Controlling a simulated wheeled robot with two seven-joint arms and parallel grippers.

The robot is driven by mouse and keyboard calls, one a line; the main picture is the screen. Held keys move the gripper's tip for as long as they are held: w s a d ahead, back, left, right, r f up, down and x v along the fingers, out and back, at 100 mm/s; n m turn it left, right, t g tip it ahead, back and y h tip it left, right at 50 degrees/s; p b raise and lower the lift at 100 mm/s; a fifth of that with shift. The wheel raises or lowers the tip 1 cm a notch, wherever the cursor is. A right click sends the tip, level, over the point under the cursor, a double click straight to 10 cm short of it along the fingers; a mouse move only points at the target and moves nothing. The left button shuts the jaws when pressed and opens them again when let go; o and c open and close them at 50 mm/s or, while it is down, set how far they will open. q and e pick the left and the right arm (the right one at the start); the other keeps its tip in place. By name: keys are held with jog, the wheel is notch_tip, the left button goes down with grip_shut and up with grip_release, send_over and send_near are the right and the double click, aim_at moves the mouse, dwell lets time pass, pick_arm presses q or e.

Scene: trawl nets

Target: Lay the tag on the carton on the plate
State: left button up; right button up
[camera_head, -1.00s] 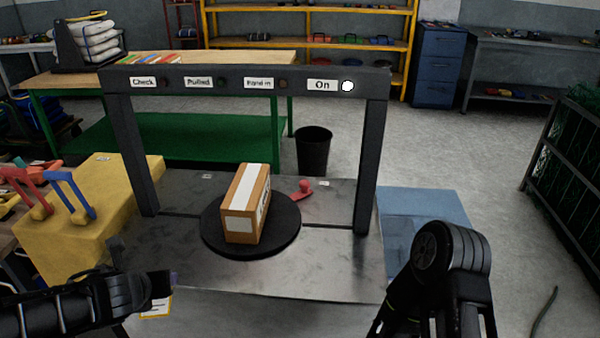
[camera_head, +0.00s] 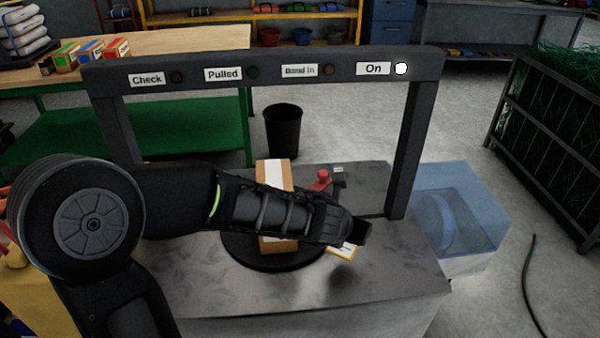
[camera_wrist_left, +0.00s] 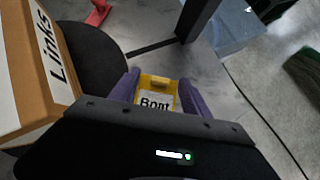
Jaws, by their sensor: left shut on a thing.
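The carton (camera_head: 272,173) is brown with a white strip on top and stands on the round black plate (camera_head: 240,254). My left arm crosses in front and hides much of it. In the left wrist view the carton (camera_wrist_left: 32,85) is at the left, lettered "Links", on the plate (camera_wrist_left: 95,60). My left gripper (camera_wrist_left: 160,95) has purple fingers, shut on a yellow-edged tag (camera_wrist_left: 157,97) with a white lettered face. In the head view the tag (camera_head: 346,250) hangs from the gripper (camera_head: 358,238), right of the carton and apart from it. My right gripper is out of view.
A dark frame (camera_head: 270,66) with labelled lamps spans the metal bench; the "On" lamp (camera_head: 401,68) is lit white. A red object (camera_head: 322,180) lies behind the plate. A blue bin (camera_head: 470,200) stands at the right. The bench's front right (camera_head: 400,270) is clear.

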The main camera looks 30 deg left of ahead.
pick_arm(q)
jog(key=shift+w+d, duration=0.15)
jog(key=shift+d, duration=0.05)
jog(key=shift+a, duration=0.2)
jog(key=s+a+r+n+y+p, duration=0.1)
jog(key=s+a+r+n+y, duration=0.15)
jog(key=a+r, duration=0.55)
jog(key=s+a+r+n+g+y, duration=0.1)
jog(key=s+a+n+y, duration=0.2)
jog(key=s, duration=0.6)
jog(key=shift+a+r+n+g, duration=0.4)
jog(key=shift+a+n, duration=0.2)
jog(key=shift+n, duration=0.35)
